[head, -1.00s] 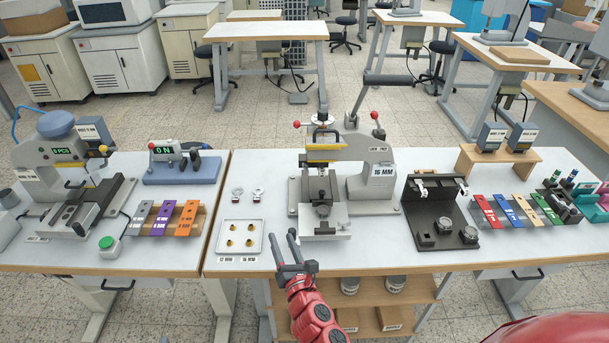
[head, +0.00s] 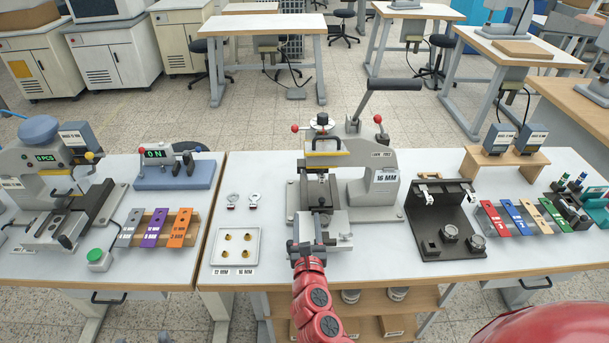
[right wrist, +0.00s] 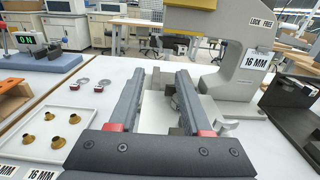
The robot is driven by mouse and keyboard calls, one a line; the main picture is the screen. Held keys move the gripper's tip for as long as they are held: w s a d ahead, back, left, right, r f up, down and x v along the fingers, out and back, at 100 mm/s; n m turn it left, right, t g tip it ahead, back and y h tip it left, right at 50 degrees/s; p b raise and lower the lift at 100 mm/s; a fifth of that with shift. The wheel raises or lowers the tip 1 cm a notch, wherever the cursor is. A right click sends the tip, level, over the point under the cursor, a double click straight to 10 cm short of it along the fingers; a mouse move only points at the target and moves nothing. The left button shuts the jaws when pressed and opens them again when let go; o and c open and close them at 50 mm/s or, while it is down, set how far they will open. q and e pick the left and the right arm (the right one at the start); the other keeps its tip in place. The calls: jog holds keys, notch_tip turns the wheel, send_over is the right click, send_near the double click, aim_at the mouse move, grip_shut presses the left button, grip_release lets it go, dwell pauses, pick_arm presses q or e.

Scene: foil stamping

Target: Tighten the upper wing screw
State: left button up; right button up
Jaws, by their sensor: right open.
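The grey 16 MM press (head: 357,185) stands at the centre of the table; it also shows in the right wrist view (right wrist: 232,65). A small silver wing-shaped screw (right wrist: 226,127) shows low on its base, right of my right fingers. It also shows at the base's front right in the head view (head: 345,237). I cannot clearly make out an upper wing screw. My right gripper (head: 307,224) is open and empty at the front left of the press base; its two fingers (right wrist: 160,78) point toward the press in the right wrist view. My left gripper is out of view.
A white tray (head: 255,262) with brass pieces and two metal rings (head: 254,200) lie left of the press. A black fixture (head: 462,205) stands to its right. The long black press lever (head: 390,84) rises at the back. Bare table separates tray and press.

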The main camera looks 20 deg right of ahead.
aim_at(305, 177)
jog(key=x, duration=1.6)
jog(key=shift+r, duration=0.1)
grip_shut()
